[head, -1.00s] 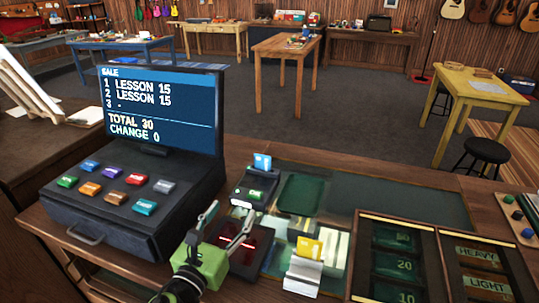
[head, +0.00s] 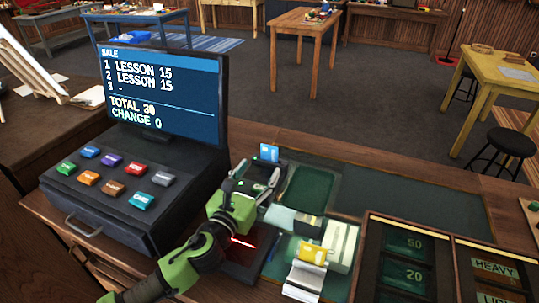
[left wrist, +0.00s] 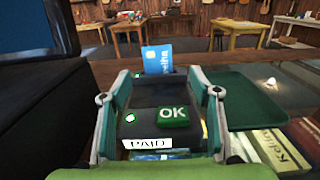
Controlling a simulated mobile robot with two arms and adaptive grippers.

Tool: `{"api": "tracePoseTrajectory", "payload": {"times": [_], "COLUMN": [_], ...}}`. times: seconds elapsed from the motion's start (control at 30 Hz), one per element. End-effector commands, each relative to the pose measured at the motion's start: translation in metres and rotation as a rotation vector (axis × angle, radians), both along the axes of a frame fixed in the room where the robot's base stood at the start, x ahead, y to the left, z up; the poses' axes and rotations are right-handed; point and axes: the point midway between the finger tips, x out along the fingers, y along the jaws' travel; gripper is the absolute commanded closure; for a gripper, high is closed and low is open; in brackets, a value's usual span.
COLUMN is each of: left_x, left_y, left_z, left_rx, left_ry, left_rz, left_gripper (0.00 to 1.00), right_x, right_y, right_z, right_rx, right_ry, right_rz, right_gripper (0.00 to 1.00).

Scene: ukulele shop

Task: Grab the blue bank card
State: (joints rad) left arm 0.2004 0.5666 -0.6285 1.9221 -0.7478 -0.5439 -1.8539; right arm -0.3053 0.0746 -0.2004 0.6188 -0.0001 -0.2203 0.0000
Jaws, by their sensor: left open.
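The blue bank card (head: 269,152) stands upright at the back of the small dark card terminal (head: 247,187) on the counter. It also shows in the left wrist view (left wrist: 158,60), beyond the terminal's green OK button (left wrist: 173,115) and a PAID label. My left gripper (head: 262,180) is open, with its fingers on either side of the terminal and short of the card. In the left wrist view the gripper's fingers (left wrist: 158,85) frame the terminal, with the card straight ahead between the tips. Nothing is held. My right gripper is not in view.
The cash register (head: 130,170) with its screen stands on the left. A green tray (head: 308,190) lies right of the terminal. An open drawer with bill slots (head: 402,258) is at right.

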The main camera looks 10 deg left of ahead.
Motion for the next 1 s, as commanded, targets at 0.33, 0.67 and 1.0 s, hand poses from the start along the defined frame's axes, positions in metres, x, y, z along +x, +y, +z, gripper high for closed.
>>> {"api": "tracePoseTrajectory", "payload": {"times": [0.33,0.67,1.0], "left_x": [0.03,0.067,0.068], "left_y": [-0.004,-0.009,-0.009], "left_z": [0.003,0.003,0.003], "left_rx": [-0.002,-0.001,-0.001], "left_ry": [0.001,0.002,0.002], "left_rz": [0.001,0.0,0.0], "left_gripper": [0.43,0.43,0.62], "right_x": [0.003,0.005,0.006], "right_y": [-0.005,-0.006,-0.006], "right_z": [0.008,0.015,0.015], "right_rx": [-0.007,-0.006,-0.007], "right_ry": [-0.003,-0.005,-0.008], "right_rz": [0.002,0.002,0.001], "right_gripper": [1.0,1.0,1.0]}}
